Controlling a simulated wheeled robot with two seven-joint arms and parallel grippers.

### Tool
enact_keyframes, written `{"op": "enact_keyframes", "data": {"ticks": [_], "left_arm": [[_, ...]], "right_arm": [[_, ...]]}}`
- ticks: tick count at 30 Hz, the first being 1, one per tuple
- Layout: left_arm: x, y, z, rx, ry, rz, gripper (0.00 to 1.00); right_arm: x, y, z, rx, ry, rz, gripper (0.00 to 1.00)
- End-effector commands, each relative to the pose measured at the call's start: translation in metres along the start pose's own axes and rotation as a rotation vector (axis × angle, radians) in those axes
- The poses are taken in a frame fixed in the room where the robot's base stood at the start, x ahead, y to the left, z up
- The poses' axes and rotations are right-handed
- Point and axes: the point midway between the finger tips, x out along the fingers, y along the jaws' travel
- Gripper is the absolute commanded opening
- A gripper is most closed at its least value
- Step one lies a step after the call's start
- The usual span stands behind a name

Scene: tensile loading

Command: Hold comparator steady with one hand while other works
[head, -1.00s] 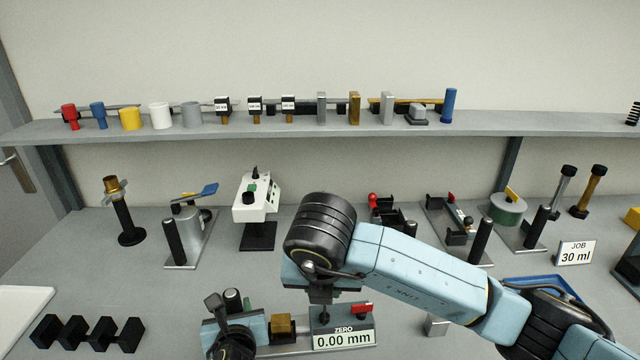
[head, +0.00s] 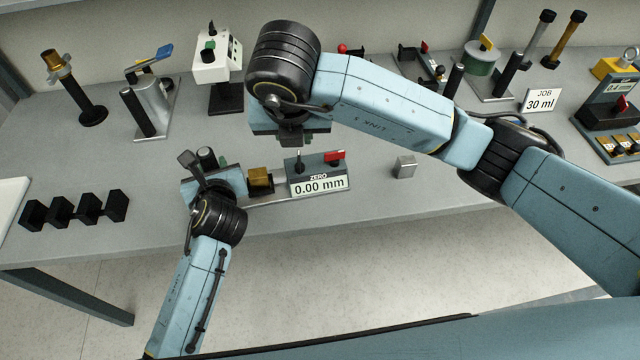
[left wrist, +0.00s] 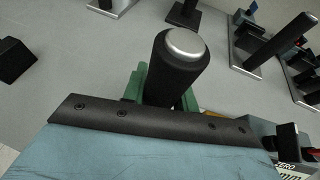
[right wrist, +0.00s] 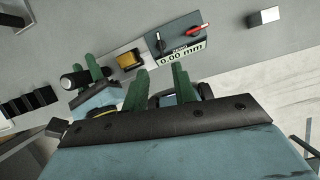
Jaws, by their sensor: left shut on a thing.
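The comparator (head: 318,184) stands near the table's front edge. Its display reads 0.00 mm under the word ZERO; it also shows in the right wrist view (right wrist: 182,50). It has a red lever (head: 335,156), a brass block (head: 260,177) and a black post with a silver top (left wrist: 180,60) at its left end. My left gripper (left wrist: 160,85) is shut around this upright post. My right gripper (right wrist: 157,88) is above the comparator, its green fingers apart with nothing between them. In the head view its fingertips are hidden by the wrist.
A small grey block (head: 405,167) lies right of the comparator. A black notched rack (head: 75,209) is at left. Several fixtures stand along the back, including a white box on a stand (head: 215,60) and a job card (head: 540,100). Bare table lies between rack and fixtures.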

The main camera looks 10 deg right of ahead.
Motion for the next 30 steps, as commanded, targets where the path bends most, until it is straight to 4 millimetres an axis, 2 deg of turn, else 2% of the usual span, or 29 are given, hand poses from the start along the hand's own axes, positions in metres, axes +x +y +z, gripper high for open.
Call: {"op": "enact_keyframes", "data": {"ticks": [1,6,7,17,23,30], "left_arm": [[0.0,0.0,-0.001,0.0,0.001,0.001,0.3],[0.0,0.0,0.0,0.0,0.001,0.001,0.52],[0.0,0.0,0.0,0.0,0.001,0.001,0.54],[-0.004,0.0,0.0,0.0,0.0,0.0,0.54],[-0.03,0.0,-0.001,-0.001,0.001,-0.002,0.54],[-0.082,0.0,-0.001,0.001,0.0,-0.001,0.54]], "right_arm": [[0.0,0.0,0.0,0.0,0.0,0.0,0.27],[0.0,0.0,0.0,0.0,0.0,0.0,0.27],[0.0,0.0,0.0,0.0,0.0,0.0,0.27],[0.0,0.0,0.0,0.0,0.0,0.0,0.27],[0.0,0.0,0.0,0.0,0.0,0.0,0.27],[0.0,0.0,0.0,0.0,0.0,0.0,0.27]]}}
